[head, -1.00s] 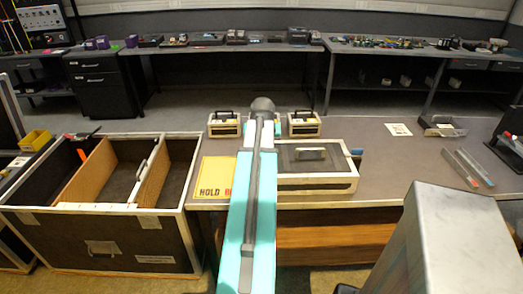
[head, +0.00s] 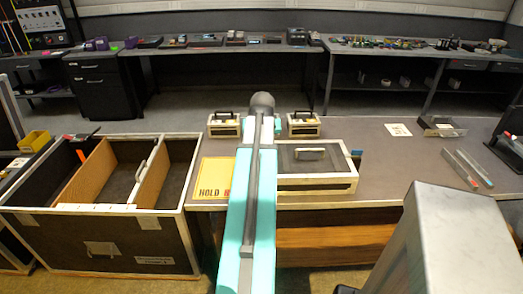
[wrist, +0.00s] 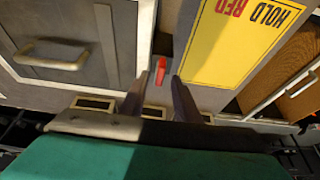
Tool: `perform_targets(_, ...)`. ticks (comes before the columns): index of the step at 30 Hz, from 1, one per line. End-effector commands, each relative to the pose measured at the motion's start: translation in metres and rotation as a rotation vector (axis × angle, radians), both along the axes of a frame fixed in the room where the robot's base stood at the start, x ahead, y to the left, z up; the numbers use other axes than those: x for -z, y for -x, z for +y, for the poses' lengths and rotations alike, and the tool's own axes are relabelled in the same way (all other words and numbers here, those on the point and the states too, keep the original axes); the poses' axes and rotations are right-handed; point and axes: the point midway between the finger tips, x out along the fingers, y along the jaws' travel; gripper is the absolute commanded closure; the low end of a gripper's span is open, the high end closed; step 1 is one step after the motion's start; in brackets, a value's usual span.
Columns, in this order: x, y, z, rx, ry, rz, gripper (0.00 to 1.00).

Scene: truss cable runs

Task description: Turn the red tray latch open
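The red latch (wrist: 160,70) is a small red bar in the wrist view. It lies on a grey surface between a lidded case (wrist: 97,58) with a handle and a yellow sign (wrist: 222,45) reading HOLD RED. My gripper (wrist: 160,79) is open, with its two dark fingers on either side of the latch in the picture. I cannot tell whether they touch it. In the head view, the case (head: 343,183) sits on the bench beside my arm, and my arm hides the latch and the gripper.
The grey bench (head: 385,170) holds two small boxes (head: 224,127) (head: 303,127) behind the case. A large open crate (head: 187,196) with dividers stands at left. Metal rails (head: 468,168) lie at right. The bench's middle right is mostly clear.

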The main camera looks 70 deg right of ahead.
Motion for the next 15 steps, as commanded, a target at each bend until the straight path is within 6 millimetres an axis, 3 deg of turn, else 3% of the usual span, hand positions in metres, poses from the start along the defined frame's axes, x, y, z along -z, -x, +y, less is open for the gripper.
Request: perform_targets(15, -0.055, 0.01, 0.021, 0.0, 0.001, 0.0, 0.71)
